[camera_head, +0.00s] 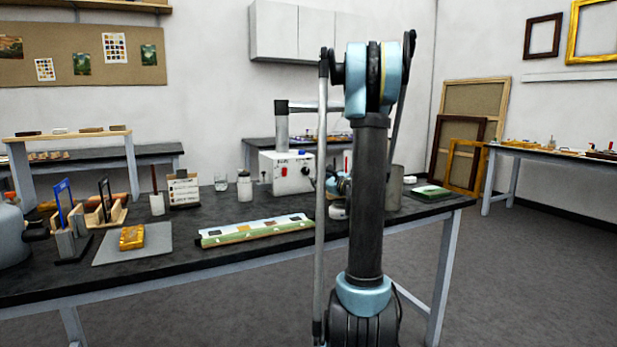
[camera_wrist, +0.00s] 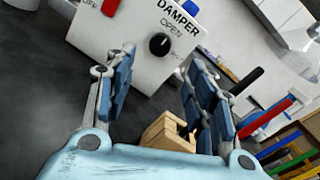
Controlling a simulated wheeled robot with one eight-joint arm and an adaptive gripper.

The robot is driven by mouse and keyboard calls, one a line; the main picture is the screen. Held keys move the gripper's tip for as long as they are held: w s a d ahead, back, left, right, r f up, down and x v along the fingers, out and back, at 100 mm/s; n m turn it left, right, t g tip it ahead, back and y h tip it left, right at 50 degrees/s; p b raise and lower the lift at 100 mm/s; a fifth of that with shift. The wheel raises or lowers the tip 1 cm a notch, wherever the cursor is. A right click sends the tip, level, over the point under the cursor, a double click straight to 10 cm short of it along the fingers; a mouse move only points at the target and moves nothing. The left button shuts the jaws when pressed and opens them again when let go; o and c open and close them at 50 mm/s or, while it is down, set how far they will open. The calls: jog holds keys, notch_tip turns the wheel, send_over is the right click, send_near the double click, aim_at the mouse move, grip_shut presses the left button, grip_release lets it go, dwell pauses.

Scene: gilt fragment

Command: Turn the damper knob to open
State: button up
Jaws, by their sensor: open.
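The white control box (camera_head: 283,177) stands on the dark workbench, with a grey duct pipe rising behind it. In the wrist view the box face (camera_wrist: 130,30) shows the words DAMPER and OPEN, and part of an OFF label at the upper left. The round black damper knob (camera_wrist: 159,43) sits under the word OPEN; its pointer is too small to read surely. My gripper (camera_wrist: 163,78) is open, its blue-padded fingers spread either side of the view below the knob. The knob is beyond the fingertips, and no contact shows. In the head view my arm hides most of the gripper.
A wooden block-like piece (camera_wrist: 168,133) shows between and below my fingers. Red-handled and coloured items lie at the right of the wrist view. The floor at right is clear.

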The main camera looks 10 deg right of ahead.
aim_at(307, 172)
jog(key=x, duration=0.9)
jog(key=shift+a, duration=0.1)
jog(key=shift+c, duration=0.6)
jog(key=c, duration=0.9)
